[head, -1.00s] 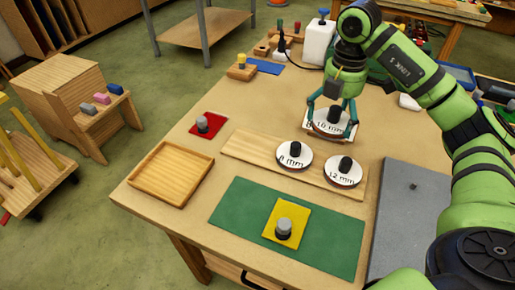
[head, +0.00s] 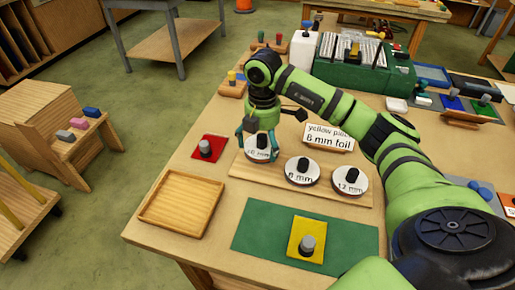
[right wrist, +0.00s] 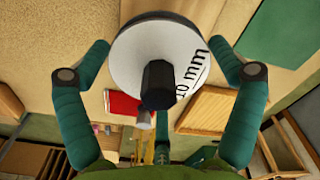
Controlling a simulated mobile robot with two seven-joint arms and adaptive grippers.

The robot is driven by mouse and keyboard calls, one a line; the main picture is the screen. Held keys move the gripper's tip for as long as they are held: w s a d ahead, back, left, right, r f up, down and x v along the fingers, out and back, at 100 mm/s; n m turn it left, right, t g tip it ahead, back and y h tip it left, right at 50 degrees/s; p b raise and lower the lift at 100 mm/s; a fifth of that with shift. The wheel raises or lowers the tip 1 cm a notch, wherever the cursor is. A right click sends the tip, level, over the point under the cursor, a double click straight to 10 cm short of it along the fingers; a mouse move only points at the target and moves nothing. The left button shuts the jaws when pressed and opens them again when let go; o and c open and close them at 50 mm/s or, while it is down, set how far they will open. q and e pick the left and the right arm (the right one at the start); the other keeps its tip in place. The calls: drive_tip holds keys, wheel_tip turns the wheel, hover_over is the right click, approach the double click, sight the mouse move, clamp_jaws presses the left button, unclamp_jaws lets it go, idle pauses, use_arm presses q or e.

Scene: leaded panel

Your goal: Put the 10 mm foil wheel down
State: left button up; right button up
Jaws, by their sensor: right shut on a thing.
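My right gripper (head: 258,140) is shut on the 10 mm foil wheel (head: 256,156), a white disc with a black knob. The wheel is at the left end of the wooden board (head: 325,192); I cannot tell whether it touches the board. In the right wrist view the wheel (right wrist: 135,55) shows its label and black knob (right wrist: 158,85) between the fingers. The 8 mm wheel (head: 292,178) and 12 mm wheel (head: 351,188) sit on the board to the right. My left gripper is not in view.
A card (head: 328,135) reading "yellow piece" and a foil size stands behind the board. A red piece (head: 217,141), an empty wooden tray (head: 150,213) and a green mat (head: 245,240) with a yellow piece (head: 295,251) lie around it.

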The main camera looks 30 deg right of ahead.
sight(256, 146)
drive_tip(key=shift+w+a+f, duration=0.4)
drive_tip(key=shift+a, duration=0.25)
wheel_tip(256, 146, down, 3)
drive_tip(key=shift+f+p, duration=0.1)
drive_tip(key=shift+p, duration=0.75)
drive_tip(key=shift+f, duration=0.5)
drive_tip(key=shift+f, duration=0.1)
drive_tip(key=o, duration=0.7)
drive_tip(key=shift+o, duration=0.2)
